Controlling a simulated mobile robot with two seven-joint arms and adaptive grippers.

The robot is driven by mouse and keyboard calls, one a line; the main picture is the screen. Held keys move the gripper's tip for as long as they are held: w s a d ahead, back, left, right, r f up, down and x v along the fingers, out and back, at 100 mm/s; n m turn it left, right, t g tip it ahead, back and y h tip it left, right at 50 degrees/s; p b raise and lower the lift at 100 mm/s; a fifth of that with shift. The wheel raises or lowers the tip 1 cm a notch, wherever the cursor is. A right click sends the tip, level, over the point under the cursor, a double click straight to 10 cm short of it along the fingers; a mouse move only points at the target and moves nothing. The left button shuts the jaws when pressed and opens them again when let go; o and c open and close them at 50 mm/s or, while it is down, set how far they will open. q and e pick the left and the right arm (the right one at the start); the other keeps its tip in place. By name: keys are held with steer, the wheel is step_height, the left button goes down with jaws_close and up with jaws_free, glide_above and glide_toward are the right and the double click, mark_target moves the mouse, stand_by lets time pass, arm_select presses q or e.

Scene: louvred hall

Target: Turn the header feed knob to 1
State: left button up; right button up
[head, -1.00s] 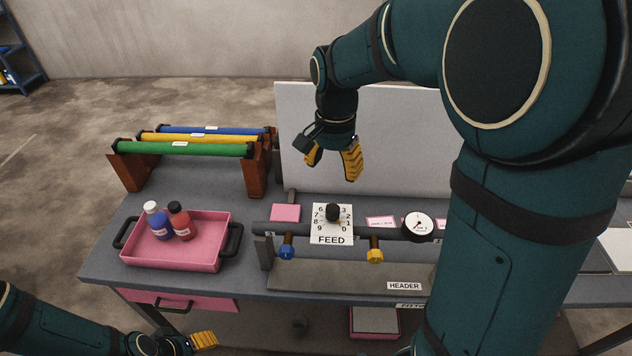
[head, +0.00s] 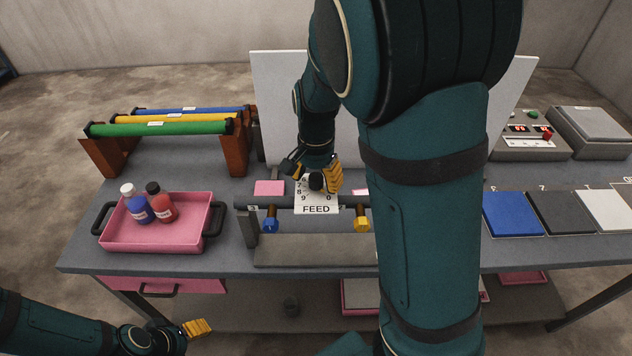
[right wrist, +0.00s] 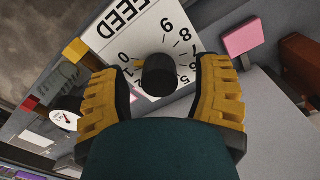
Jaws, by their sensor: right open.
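The feed knob (head: 316,181) is black and round, on a white dial plate (head: 317,208) marked FEED with numerals around it. My right gripper (head: 314,172) is open over the dial. In the right wrist view its yellow fingers stand on both sides of the knob, with gaps showing; contact cannot be made out. My left gripper (head: 197,328) is low at the left, away from the dial, its opening unclear.
A pale panel (head: 275,95) rises behind. A round gauge (right wrist: 66,117) is beside the dial.

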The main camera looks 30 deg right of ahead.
steer(key=shift+f, duration=0.25)
jaws_close()
steer(key=shift+n, duration=0.3)
steer(key=shift+r+n+p, duration=0.1)
steer(key=shift+n+p, duration=0.75)
steer(key=shift+n, duration=0.35)
steer(key=shift+n+p, duration=0.4)
steer(key=shift+n, duration=1)
